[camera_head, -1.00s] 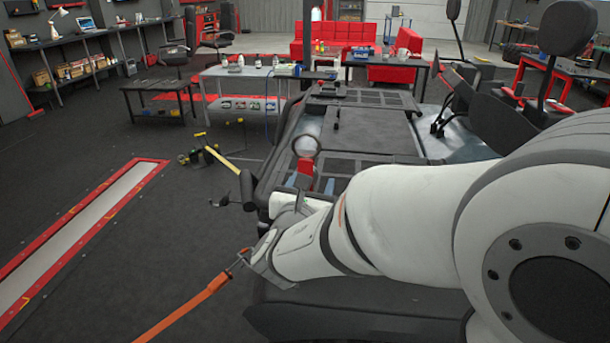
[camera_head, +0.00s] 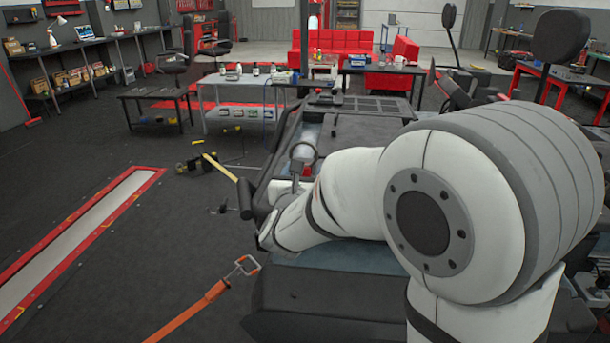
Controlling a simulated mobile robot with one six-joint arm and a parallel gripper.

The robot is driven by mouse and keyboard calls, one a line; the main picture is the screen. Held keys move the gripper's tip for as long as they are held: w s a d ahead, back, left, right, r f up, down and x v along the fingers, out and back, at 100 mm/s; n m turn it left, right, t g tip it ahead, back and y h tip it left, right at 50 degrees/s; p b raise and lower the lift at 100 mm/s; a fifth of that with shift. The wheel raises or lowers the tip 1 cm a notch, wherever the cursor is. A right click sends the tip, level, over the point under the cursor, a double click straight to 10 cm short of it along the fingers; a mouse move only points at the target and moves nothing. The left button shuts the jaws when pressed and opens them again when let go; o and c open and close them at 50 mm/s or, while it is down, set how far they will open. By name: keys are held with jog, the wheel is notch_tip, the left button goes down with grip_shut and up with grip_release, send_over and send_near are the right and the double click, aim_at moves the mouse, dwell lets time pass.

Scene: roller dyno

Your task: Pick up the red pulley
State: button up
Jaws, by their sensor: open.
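I cannot make out a red pulley for certain. A small red patch (camera_head: 308,152) shows at a rounded grey part (camera_head: 302,158) just beyond the far end of my white arm, over the vehicle's left side. I cannot tell whether this is the pulley or something else. My arm reaches from the right across the vehicle toward the left, and its bulk hides much of the vehicle. My gripper's fingers cannot be made out and seem hidden behind the arm.
The dark vehicle (camera_head: 365,130) fills the middle. An orange strap (camera_head: 200,307) with a metal hook lies at lower left. A red-edged floor strip (camera_head: 95,228) runs at left. A yellow bar (camera_head: 220,167) sticks out left of the vehicle. Tables (camera_head: 240,84) stand behind. The left floor is mostly clear.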

grip_shut()
dwell(0.4)
jog(key=shift+r, duration=0.1)
